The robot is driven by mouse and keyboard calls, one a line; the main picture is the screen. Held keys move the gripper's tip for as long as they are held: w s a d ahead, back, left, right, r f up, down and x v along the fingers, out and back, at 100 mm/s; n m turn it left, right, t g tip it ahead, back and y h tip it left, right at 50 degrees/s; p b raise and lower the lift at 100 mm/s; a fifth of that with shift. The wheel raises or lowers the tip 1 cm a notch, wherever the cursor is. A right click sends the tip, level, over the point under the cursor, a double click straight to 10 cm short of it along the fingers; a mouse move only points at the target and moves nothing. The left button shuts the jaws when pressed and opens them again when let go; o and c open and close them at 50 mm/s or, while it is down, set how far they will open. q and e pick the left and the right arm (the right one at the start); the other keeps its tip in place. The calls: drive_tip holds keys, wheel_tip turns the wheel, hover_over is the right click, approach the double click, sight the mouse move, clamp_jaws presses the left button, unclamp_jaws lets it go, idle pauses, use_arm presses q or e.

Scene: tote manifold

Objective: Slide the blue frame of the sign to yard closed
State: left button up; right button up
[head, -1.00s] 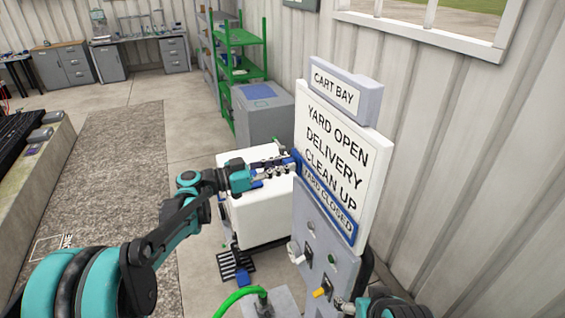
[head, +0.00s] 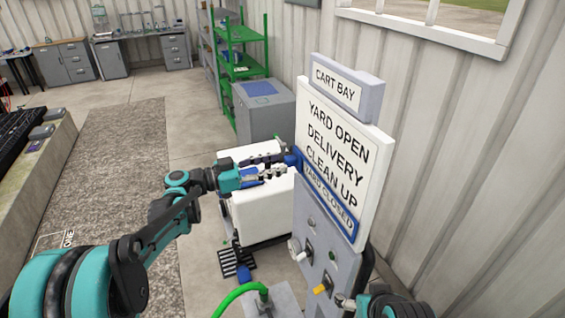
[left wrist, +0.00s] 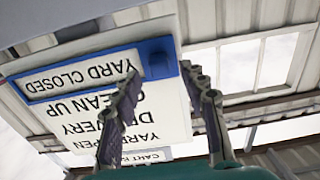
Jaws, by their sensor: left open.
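The white sign (head: 357,130) lists YARD OPEN, DELIVERY, CLEAN UP and YARD CLOSED under a CART BAY plate. The blue frame (head: 352,226) surrounds the bottom line, YARD CLOSED; its blue end tab (head: 293,158) is at the left edge of the sign. In the left wrist view the sign is upside down, with the blue frame (left wrist: 72,76) around YARD CLOSED and the tab (left wrist: 160,57) at its right. My left gripper (head: 283,168) is open and empty by the tab; its fingertips (left wrist: 163,75) show either side of it. My right gripper (head: 345,302) is partly cut off low down.
Below the sign is a grey panel with a yellow knob (head: 321,289) and other controls. A white box (head: 262,212) stands behind my left gripper. A green hose (head: 238,297) runs near the floor. The corrugated wall is close on the right.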

use_arm(q)
drive_tip(key=v, duration=0.9)
drive_tip(key=s+d+f+n+g+y+b, duration=0.1)
drive_tip(key=s+d+f+n+y+b, duration=0.1)
drive_tip(key=s+f+n+y+b, duration=0.5)
drive_tip(key=s+d+f+y+b, duration=0.15)
drive_tip(key=s+f, duration=0.35)
drive_tip(key=f, duration=0.5)
drive_tip(key=s+a+f+n+y+b, duration=0.3)
drive_tip(key=s+a+f+y+b, duration=0.1)
drive_tip(key=f, duration=0.5)
drive_tip(key=s+a+f+n+t+y+b, duration=0.1)
drive_tip(key=s+a+f+n+y+b, duration=0.2)
drive_tip(key=s+f, duration=0.6)
drive_tip(key=a+y+b, duration=0.1)
drive_tip(key=a+b, duration=0.1)
drive_tip(key=b, duration=0.1)
drive_tip(key=shift+a+f+n, duration=0.3)
drive_tip(key=shift+a, duration=0.05)
drive_tip(key=shift+s, duration=0.1)
